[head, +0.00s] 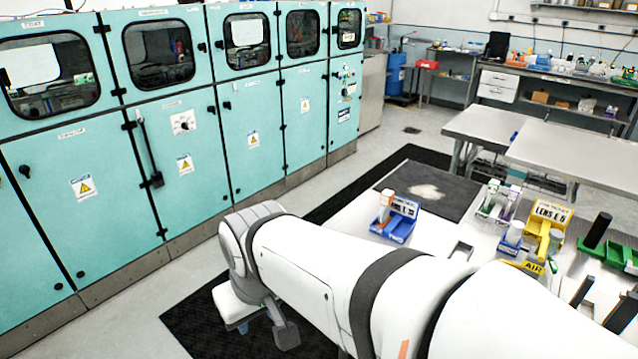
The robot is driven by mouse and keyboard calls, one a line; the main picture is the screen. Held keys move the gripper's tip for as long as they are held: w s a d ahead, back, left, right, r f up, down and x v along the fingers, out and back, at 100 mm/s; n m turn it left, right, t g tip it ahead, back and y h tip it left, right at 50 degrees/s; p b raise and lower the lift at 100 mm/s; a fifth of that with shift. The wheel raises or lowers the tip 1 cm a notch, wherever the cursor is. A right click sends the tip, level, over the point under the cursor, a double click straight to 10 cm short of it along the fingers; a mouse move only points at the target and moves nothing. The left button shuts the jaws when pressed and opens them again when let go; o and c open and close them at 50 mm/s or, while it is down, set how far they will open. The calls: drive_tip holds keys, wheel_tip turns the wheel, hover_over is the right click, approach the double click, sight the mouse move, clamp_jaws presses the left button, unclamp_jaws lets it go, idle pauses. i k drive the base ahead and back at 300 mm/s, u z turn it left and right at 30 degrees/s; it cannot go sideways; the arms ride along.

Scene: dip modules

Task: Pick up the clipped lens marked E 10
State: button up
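I cannot make out any lens marked E 10 in the head view. A yellow block (552,211) at the right of the bench carries a label that seems to read LENS E 5. A blue holder (394,229) with a dark label and an orange-and-white upright piece stands nearer the middle; its label is too small to read surely. My arm crosses the foreground and bends down at the left. A dark grey part of my gripper (286,335) shows low beside the bench, away from both holders. Its fingers are not clear, and its grasp cannot be seen.
The light bench (350,213) has a dark mat (430,190) at its back. Small white-and-green holders (490,201), a black cylinder (597,230) and green trays (617,256) stand at the right. Teal cabinets (100,200) line the left. My arm hides the bench front.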

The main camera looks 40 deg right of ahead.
sight(387, 197)
drive_tip(key=z, duration=0.65)
drive_tip(key=i, duration=1)
drive_tip(key=z, duration=0.65)
drive_tip(key=k, duration=0.85)
drive_tip(key=z, duration=0.15)
drive_tip(key=i, duration=0.9)
drive_tip(key=u, duration=0.05)
